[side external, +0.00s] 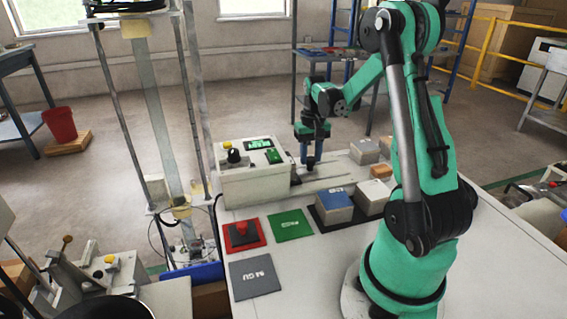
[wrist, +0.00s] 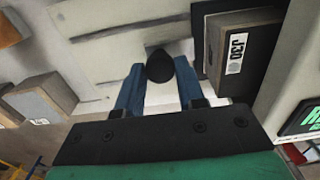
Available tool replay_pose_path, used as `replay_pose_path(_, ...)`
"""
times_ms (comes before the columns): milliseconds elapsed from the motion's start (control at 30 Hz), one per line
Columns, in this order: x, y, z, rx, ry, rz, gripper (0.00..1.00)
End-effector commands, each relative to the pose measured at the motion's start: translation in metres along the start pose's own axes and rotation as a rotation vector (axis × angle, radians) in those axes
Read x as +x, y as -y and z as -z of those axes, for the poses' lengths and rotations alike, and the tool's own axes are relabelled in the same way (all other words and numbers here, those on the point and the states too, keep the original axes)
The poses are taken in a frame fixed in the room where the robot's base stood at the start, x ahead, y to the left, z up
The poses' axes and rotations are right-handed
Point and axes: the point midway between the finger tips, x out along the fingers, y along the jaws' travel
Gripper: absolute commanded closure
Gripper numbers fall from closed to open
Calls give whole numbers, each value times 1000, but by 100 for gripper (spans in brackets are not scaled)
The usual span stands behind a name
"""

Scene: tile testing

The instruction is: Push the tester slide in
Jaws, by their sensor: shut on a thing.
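The tester (side external: 250,175) is a pale box with a small green screen, a black knob and a yellow button on top, at the left end of the white table. My gripper (side external: 311,162) points down close to the tester's right side. In the wrist view my gripper (wrist: 160,75) has its two blue fingers shut on a round black knob (wrist: 160,66), which appears to be the slide's handle. A dark block with a white label (wrist: 235,55) sits in a black holder beside it, toward the tester. How the knob joins the slide is hidden.
Grey blocks (side external: 335,207) stand on a black mat and others (side external: 365,151) stand farther back. Grooves (side external: 325,186) run along the table by my gripper.

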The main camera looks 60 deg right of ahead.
Motion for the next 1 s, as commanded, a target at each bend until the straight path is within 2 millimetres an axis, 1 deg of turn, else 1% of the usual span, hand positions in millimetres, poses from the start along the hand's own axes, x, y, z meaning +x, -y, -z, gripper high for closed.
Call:
replay_pose_path(700,0,37,1,-2,-3,0,100)
replay_pose_path(900,0,44,1,-1,-3,0,100)
replay_pose_path(1000,0,44,1,0,-3,2,100)
